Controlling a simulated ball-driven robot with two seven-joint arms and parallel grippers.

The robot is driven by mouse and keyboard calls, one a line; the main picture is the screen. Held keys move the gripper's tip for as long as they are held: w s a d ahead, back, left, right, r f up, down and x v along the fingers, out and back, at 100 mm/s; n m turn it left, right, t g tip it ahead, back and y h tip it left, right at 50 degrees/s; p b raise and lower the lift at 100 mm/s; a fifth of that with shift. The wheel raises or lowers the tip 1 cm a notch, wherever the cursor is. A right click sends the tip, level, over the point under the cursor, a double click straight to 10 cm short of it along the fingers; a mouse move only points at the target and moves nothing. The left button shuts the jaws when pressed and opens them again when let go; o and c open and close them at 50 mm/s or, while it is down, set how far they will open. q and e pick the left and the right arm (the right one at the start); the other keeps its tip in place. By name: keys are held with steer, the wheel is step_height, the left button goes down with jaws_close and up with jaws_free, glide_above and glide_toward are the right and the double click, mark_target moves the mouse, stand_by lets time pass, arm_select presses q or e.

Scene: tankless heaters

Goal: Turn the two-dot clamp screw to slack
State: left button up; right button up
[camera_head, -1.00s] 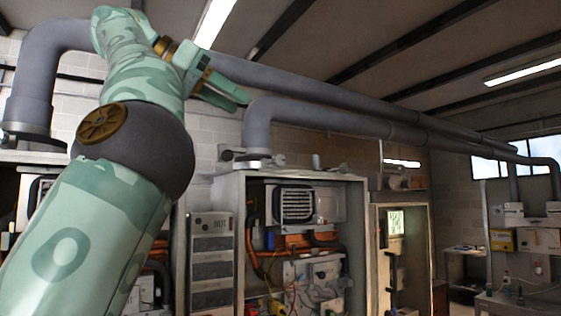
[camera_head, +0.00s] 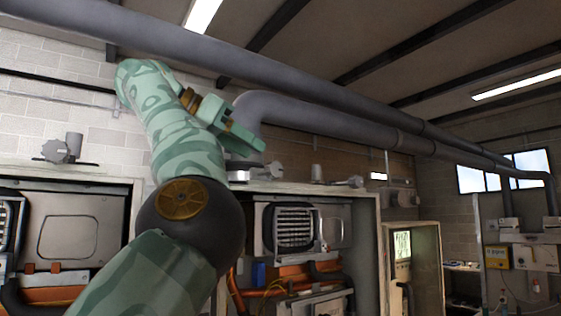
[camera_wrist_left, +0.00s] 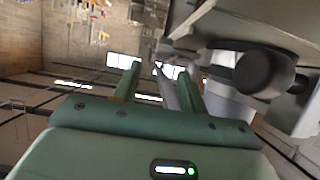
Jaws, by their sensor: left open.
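My left gripper (camera_head: 258,143) is at the upper middle of the head view, in front of the bend of a thick grey pipe and above the middle cabinet. In the left wrist view its two green fingers (camera_wrist_left: 160,74) stand apart with nothing between them. A dark round knob (camera_wrist_left: 264,73) on a grey fitting is close to the right of the fingers there, not touching them. In the head view, grey clamp-like fittings sit on the left cabinet (camera_head: 60,151) and on the middle cabinet (camera_head: 275,169). No dot marks are readable, so I cannot tell which is the two-dot clamp screw. My right gripper is not in view.
Thick grey pipes (camera_head: 330,105) run overhead. The middle cabinet (camera_head: 368,240) holds a heater unit (camera_head: 293,227) and orange pipes. Another small fitting (camera_head: 345,182) lies on its top, at right. A lit panel (camera_head: 402,245) stands further right. The space above the cabinets at right is open.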

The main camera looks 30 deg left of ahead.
mark_target(281, 168)
arm_select(q)
steer(key=p+x, duration=0.3)
steer(key=x, duration=0.4)
steer(key=shift+w+p, duration=0.3)
steer(key=shift+w+d+f+p, duration=0.3)
steer(key=shift+w+p, duration=0.05)
steer(key=shift+w, duration=0.1)
steer(key=shift+w+f, duration=0.2)
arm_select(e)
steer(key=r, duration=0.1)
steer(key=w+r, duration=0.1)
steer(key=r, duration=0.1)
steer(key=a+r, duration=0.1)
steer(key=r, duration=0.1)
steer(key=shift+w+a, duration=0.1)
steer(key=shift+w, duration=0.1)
